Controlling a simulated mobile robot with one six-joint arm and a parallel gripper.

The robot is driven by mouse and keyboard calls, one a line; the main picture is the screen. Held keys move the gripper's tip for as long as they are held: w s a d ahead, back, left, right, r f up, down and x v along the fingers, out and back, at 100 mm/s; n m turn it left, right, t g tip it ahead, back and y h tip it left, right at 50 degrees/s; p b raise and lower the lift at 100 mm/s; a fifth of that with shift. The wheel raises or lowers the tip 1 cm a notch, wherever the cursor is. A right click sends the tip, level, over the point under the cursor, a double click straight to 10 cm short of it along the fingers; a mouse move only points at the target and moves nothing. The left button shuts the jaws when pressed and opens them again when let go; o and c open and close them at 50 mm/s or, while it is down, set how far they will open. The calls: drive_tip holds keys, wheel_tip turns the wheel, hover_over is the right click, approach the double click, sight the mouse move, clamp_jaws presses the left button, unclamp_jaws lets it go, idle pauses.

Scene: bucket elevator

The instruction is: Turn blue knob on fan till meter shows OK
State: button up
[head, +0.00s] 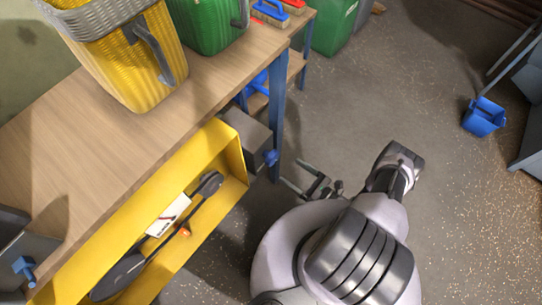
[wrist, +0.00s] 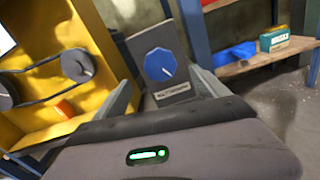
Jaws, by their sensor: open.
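The blue knob (head: 271,157) sits on the end of a grey box (head: 245,138) beside the yellow housing, below the bench top. In the wrist view the round blue knob (wrist: 160,64) faces me, with a pale pointer line toward its lower right. A label below it is too small to read. My gripper (head: 293,173) is open and empty, its fingers pointing at the knob. In the wrist view the fingers flank the knob's lower part, apparently short of it. A white panel (head: 168,214) with dark and red marks sits in the yellow housing; I cannot read it.
The wooden bench (head: 130,135) carries a yellow bin (head: 120,50) and a green bin (head: 207,22). A blue bench leg (head: 277,115) stands close to the knob. Another blue fitting (head: 24,268) is at lower left. Floor to the right is clear up to a blue bucket (head: 484,116).

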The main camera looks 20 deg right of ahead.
sight(275, 160)
drive_tip(key=b+x, duration=0.2)
drive_tip(key=x, duration=0.8)
drive_tip(key=shift+w+a, duration=0.15)
drive_tip(key=shift+w, duration=0.1)
drive_tip(key=c, duration=1.4)
drive_tip(key=shift+o, duration=0.2)
drive_tip(key=m, duration=0.4)
drive_tip(key=shift+m, duration=0.4)
drive_tip(key=m, duration=0.4)
drive_tip(key=shift+f+m, duration=0.1)
drive_tip(key=shift+m, duration=0.3)
